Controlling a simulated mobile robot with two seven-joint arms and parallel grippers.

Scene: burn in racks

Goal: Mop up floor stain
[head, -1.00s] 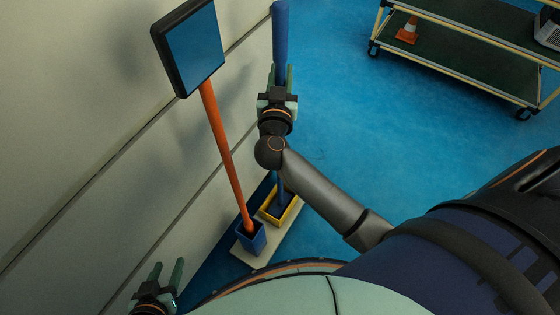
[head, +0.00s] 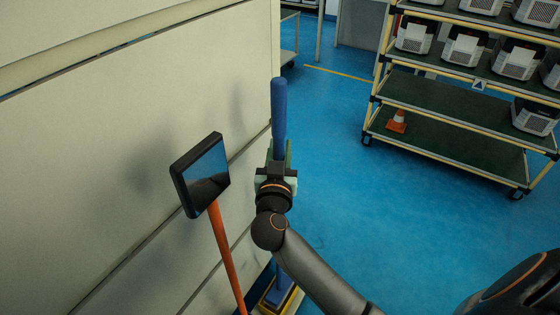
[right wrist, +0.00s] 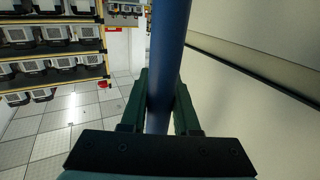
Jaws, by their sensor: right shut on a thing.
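A blue mop handle (head: 279,105) stands upright beside the wall panel. My right gripper (head: 278,155) is shut on its upper part. The right wrist view shows the handle (right wrist: 168,60) between the two green fingers (right wrist: 160,100). The mop's lower part (head: 280,288) shows at the bottom edge, over or in a yellow-rimmed holder (head: 268,308); I cannot tell whether it touches. My arm and the frame edge hide part of it. I see no clear stain on the blue floor. My left gripper is out of view.
A sign on an orange pole (head: 225,255) with a dark square panel (head: 203,172) stands left of the mop, close to the wall (head: 100,190). The blue floor (head: 345,190) between is clear.

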